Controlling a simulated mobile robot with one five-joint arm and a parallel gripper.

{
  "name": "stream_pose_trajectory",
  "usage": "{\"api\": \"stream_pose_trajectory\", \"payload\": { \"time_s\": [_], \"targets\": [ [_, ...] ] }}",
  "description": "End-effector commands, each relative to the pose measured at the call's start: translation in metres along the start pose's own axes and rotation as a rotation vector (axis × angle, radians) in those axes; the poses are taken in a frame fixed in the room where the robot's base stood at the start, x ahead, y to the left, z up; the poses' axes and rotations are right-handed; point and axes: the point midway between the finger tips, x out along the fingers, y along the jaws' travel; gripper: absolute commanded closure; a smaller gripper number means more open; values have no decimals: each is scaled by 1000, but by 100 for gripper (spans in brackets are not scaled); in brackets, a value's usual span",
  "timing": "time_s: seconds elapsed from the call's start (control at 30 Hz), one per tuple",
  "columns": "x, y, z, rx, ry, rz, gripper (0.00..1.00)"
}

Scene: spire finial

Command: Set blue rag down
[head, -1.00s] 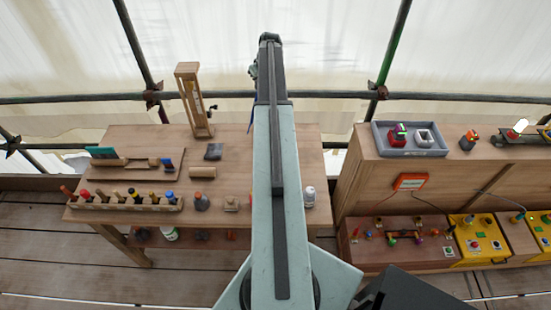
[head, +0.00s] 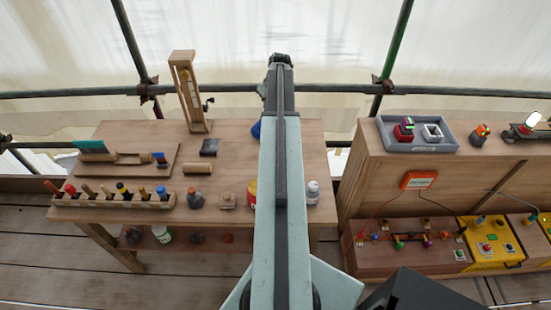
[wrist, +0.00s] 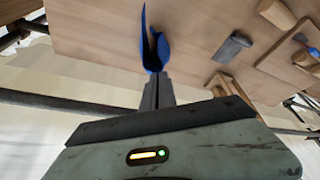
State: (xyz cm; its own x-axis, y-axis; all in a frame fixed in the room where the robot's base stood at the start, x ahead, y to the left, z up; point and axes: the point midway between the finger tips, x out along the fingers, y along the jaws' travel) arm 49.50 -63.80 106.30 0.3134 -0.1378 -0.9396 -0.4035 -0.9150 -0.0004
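The blue rag (wrist: 152,42) is pinched between the fingertips of my gripper (wrist: 157,88) in the wrist view. It is folded and stands out beyond the fingers against the wooden bench top (wrist: 105,30). In the head view a bit of the blue rag (head: 256,129) shows left of my arm, over the back part of the bench (head: 232,155). My arm hides the fingers there. I cannot tell whether the rag touches the bench.
A wooden frame with a crank (head: 188,95), a dark grey block (head: 209,147) and a wooden cylinder (head: 198,169) stand left of the rag. A tool rack (head: 112,201) lines the bench's front left. A white bottle (head: 313,192) stands right of my arm. A grey tray (head: 385,128) sits on the right-hand cabinet.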

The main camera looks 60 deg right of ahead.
Motion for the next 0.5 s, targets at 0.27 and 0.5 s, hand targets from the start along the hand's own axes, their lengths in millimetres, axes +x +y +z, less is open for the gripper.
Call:
{"api": "stream_pose_trajectory", "payload": {
  "time_s": [0.27,0.5],
  "targets": [
    [32,-3,66,1,-1,1,100],
    [52,-4,117,2,0,1,100]
  ]
}}
